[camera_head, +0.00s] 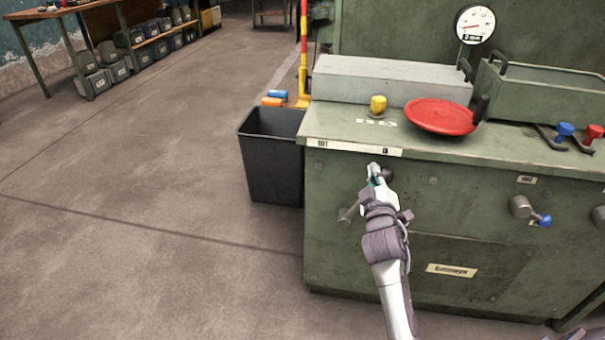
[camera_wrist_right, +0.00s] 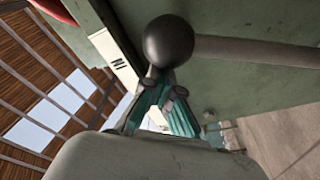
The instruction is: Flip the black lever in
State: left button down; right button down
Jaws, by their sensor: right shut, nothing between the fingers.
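The black lever is on the front face of the green cabinet. Its round black knob (camera_head: 387,174) shows just right of my right gripper's fingertips, and a grey piece, seemingly its hub, shows lower left of them. My gripper hides the part between. In the right wrist view the black knob (camera_wrist_right: 168,42) is large, with a grey shaft running to the right. My right gripper (camera_head: 374,172) is shut and empty, its teal fingers (camera_wrist_right: 160,88) right at the knob. I cannot tell whether they touch it. My left gripper is not in view.
The cabinet top (camera_head: 320,125) holds a red disc (camera_head: 440,116), a yellow knob (camera_head: 378,104) and blue (camera_head: 563,130) and red (camera_head: 594,133) handles. A blue-tipped lever (camera_head: 530,212) is on the front to the right. A black bin (camera_head: 272,165) stands at left. The floor left is clear.

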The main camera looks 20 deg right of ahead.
jog(key=shift+s+d+f, duration=0.2)
jog(key=shift+d+f, duration=0.1)
jog(key=shift+f, duration=0.1)
jog(key=shift+s, duration=0.1)
jog(key=v, duration=0.7)
jog(key=shift+a+r, duration=0.35)
jog(key=shift+r, duration=0.05)
